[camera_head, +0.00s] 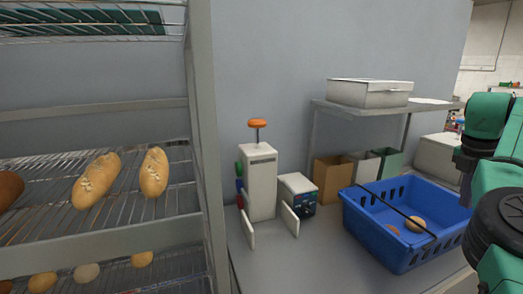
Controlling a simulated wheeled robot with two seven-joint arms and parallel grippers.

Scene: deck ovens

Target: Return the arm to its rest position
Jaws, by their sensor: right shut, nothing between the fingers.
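My right arm, green and black, comes in at the right edge of the head view, raised over the right end of the counter. The dark part at its end, my right gripper (466,185), points down beside the right side of the blue crate. It is shut and holds nothing. The fingertips are small and partly lost against the arm and crate. My left gripper and left arm are not in view.
A blue crate (375,228) with rolls and a dark bar across it stands on the grey counter (290,262). A white device (261,185) with an orange knob stands left of it. A bread rack (206,150) fills the left. A shelf holds a lidded box (368,94).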

